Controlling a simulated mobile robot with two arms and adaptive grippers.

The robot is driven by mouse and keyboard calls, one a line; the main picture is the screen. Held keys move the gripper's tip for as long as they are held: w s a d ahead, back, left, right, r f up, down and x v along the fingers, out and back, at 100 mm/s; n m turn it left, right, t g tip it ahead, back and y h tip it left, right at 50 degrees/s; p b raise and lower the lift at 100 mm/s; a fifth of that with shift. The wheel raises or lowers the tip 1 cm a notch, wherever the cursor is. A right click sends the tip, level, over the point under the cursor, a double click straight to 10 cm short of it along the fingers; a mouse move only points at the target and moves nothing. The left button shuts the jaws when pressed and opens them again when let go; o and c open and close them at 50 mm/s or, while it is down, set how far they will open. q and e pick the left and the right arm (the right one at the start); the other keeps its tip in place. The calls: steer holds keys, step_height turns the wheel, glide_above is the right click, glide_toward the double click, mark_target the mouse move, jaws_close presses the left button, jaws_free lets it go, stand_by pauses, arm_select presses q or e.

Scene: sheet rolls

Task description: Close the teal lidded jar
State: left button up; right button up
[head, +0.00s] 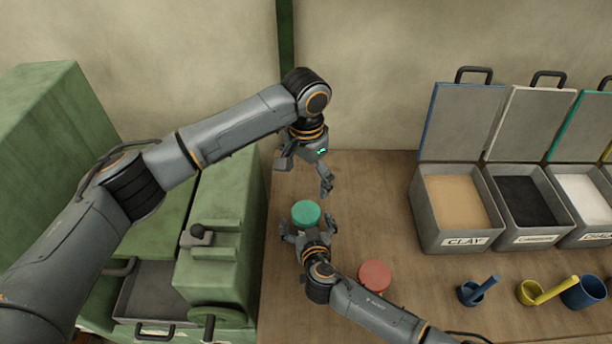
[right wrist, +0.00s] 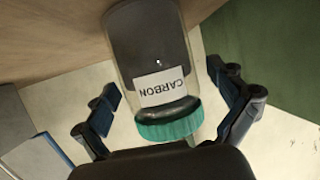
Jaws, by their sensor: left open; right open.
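The teal lid (head: 305,213) sits on top of a clear jar standing on the wooden table, near the table's left side. In the right wrist view the jar (right wrist: 150,45) shows dark contents and a label reading CARBON, with the teal lid (right wrist: 168,122) at its mouth. I cannot tell how tightly the lid sits. My right gripper (head: 307,231) is open at the near side of the jar, with its fingers (right wrist: 160,92) spread to either side of it. My left gripper (head: 307,173) is open and empty, above and behind the lid.
A red lid (head: 374,276) is to the right of my right gripper. Open-lidded bins of clay (head: 455,200), black powder (head: 521,200) and white powder (head: 582,195) stand at the right. Blue (head: 472,292) and yellow (head: 530,290) scoops lie in front. A green machine (head: 215,260) borders the left.

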steer(key=v, duration=1.2)
steer(key=shift+f, duration=0.1)
